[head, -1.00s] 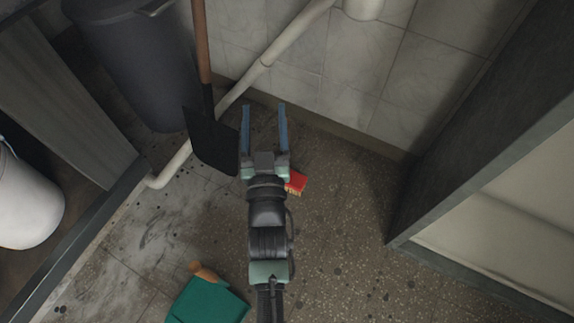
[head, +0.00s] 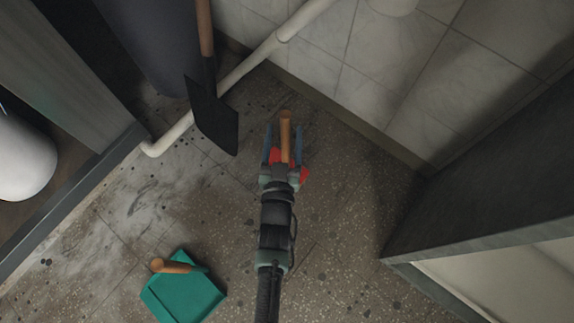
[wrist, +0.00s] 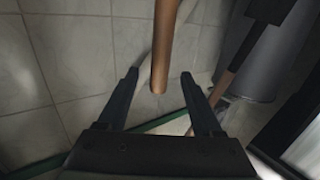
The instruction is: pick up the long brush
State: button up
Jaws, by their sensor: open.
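The long brush (head: 285,142) has an orange-brown wooden handle and a red head, seen partly behind my gripper in the head view. My gripper (head: 283,128) is open, with one blue finger on each side of the handle. In the wrist view the handle (wrist: 164,45) comes down from the top edge, and its rounded end shows between the open fingers of my gripper (wrist: 160,74). Gaps show between the handle and both fingers. The brush head is out of the wrist view, and most of it is hidden in the head view.
A black shovel (head: 212,120) leans to the left of the brush, near a dark bin (head: 150,45) and a white pipe (head: 245,68). A green dustpan (head: 185,295) lies on the floor at lower left. A cabinet (head: 480,190) stands at right, and the tiled wall (head: 390,60) is behind.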

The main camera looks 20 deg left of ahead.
aim_at(287, 110)
jog(key=shift+b+x, duration=1.95)
jog(key=shift+x, duration=1.65)
grip_shut()
